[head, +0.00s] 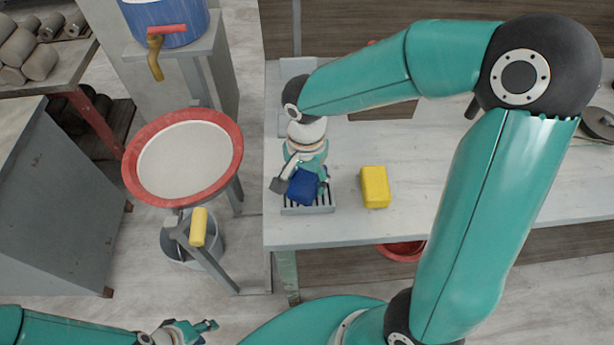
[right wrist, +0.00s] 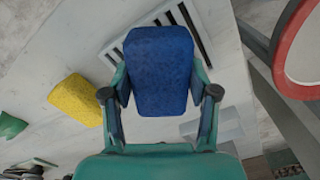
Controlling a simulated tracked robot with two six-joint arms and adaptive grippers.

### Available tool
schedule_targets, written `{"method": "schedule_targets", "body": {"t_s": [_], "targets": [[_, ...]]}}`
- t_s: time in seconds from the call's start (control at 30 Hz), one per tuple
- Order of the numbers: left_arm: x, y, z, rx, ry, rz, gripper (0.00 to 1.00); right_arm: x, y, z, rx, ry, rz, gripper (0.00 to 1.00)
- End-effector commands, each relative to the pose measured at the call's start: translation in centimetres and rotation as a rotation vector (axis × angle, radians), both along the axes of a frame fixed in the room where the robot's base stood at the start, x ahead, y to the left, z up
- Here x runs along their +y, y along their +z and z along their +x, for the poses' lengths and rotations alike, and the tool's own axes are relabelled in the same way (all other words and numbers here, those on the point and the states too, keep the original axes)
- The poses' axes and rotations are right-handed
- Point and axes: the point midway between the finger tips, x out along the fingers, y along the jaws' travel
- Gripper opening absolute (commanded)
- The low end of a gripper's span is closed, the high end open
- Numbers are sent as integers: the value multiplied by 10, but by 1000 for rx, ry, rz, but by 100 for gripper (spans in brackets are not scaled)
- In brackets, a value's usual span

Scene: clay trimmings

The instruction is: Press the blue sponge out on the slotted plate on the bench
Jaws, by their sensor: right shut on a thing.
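The blue sponge (head: 302,187) is held in my right gripper (head: 304,184), over the slotted plate (head: 320,210) at the left end of the bench (head: 340,231). In the right wrist view the blue sponge (right wrist: 160,70) sits between the two fingers of the right gripper (right wrist: 160,97), with the slotted plate (right wrist: 201,42) partly hidden behind it. I cannot tell whether the sponge touches the plate. My left gripper (head: 198,327) is low at the bottom left, away from the bench, with its fingers apart and nothing between them.
A yellow sponge (head: 375,187) lies on the bench right of the plate. A red-rimmed basin (head: 133,182) stands left of the bench, below a blue container (head: 172,25) with a tap. A bucket (head: 213,245) and a yellow-headed thing (head: 198,228) are under the basin.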

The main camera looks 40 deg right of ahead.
Motion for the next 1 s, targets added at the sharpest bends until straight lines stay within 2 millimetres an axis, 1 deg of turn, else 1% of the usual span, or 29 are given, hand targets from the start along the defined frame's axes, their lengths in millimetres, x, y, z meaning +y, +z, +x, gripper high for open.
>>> {"method": "schedule_targets", "body": {"t_s": [0.63,1.0], "targets": [[0,-9,0,0,0,0,40,0,-8,0,0,1,0,31],[0,-8,0,0,0,0,40,1,-8,0,1,1,0,31]]}}
